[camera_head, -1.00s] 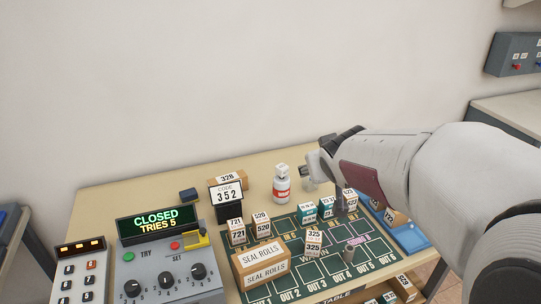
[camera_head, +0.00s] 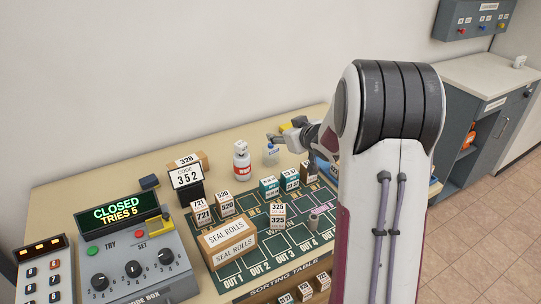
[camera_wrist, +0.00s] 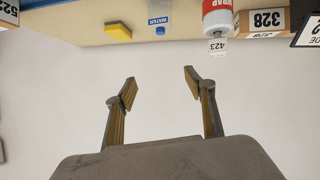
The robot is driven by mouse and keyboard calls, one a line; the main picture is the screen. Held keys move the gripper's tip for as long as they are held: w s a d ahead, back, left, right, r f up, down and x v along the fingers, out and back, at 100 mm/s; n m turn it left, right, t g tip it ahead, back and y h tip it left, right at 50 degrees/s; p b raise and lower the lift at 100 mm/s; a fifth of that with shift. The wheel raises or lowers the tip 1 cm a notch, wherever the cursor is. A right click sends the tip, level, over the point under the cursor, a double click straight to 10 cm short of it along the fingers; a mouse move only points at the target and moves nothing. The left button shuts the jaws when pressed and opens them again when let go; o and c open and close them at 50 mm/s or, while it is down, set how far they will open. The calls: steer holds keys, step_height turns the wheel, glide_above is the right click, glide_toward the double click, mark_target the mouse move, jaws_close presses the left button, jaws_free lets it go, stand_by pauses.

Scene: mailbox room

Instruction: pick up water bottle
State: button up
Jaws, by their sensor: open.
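The water bottle (camera_head: 271,154) is small and pale with a blue label. It stands upright on the table's back part, right of the white bottle with a red band. My gripper (camera_head: 275,138) is open and empty, by the bottle in the head view. In the wrist view my gripper's two fingers (camera_wrist: 160,82) are spread, with bare wall between them, and the bottle is apart from them.
The red-banded bottle (camera_head: 242,167) carries a small 423 block (camera_wrist: 217,46) and stands left of the water bottle. A yellow sponge-like block (camera_wrist: 118,32) lies on its other side. Numbered boxes (camera_head: 269,187) stand on the green mat (camera_head: 262,262) in front.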

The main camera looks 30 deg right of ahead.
mark_target(274, 150)
steer(key=shift+w+d+f+n+t+y, duration=0.15)
steer(key=shift+d+f+y, duration=0.35)
steer(key=shift+f, duration=1.2)
steer(key=shift+w+d+f+n+t+y, duration=0.2)
steer(key=shift+f+y, duration=0.45)
steer(key=shift+f, duration=1)
steer(key=shift+w+d+f+n+t+y, duration=0.15)
steer(key=shift+d+f+y, duration=0.4)
steer(key=shift+f, duration=1.15)
steer(key=shift+x, duration=1.3)
steer(key=shift+w+a+f, duration=0.1)
steer(key=shift+x, duration=2.45)
steer(key=shift+c, duration=0.3)
steer(key=c, duration=1)
